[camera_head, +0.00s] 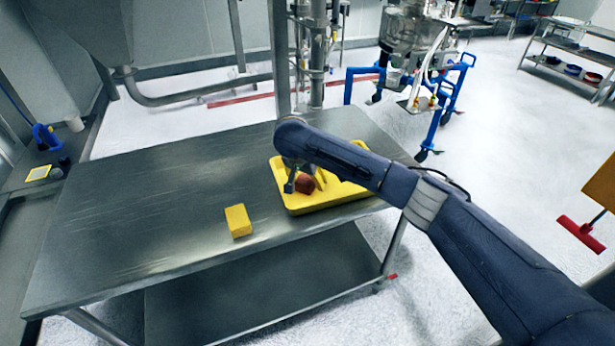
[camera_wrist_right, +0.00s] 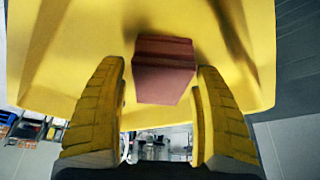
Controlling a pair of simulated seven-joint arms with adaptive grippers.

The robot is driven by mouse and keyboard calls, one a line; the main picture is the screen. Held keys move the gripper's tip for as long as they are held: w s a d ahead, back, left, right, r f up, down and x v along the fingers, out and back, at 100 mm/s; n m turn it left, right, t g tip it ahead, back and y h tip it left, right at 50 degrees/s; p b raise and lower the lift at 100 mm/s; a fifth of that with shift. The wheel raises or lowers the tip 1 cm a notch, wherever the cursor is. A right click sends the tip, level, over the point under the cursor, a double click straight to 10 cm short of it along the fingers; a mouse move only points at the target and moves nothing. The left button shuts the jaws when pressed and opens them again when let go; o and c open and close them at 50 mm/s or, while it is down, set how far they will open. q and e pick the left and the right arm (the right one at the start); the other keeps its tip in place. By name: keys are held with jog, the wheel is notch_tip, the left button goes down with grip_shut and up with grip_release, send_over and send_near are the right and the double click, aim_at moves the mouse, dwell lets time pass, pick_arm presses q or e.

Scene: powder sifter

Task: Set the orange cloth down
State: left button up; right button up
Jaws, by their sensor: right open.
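A folded, reddish-brown cloth-like block (camera_head: 305,184), the nearest match to the orange cloth, lies in the yellow tray (camera_head: 335,199). It also shows in the right wrist view (camera_wrist_right: 165,72), against the yellow tray surface (camera_wrist_right: 75,60). My right gripper (camera_head: 295,183) is over the tray, at the cloth. In the right wrist view, the two yellow-padded fingers of this gripper (camera_wrist_right: 162,68) are open on either side of the cloth, with a visible gap at least on the left. My arm hides part of the tray. My left gripper is not in view.
The tray stands at the right end of a steel table (camera_head: 150,210). A yellow block (camera_head: 238,221) sits on the table left of the tray. The table's left half is clear. A metal post (camera_head: 279,60) rises behind the table. A blue-framed cart (camera_head: 440,110) stands beyond.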

jog(key=v, duration=1.2)
jog(key=shift+r, duration=0.15)
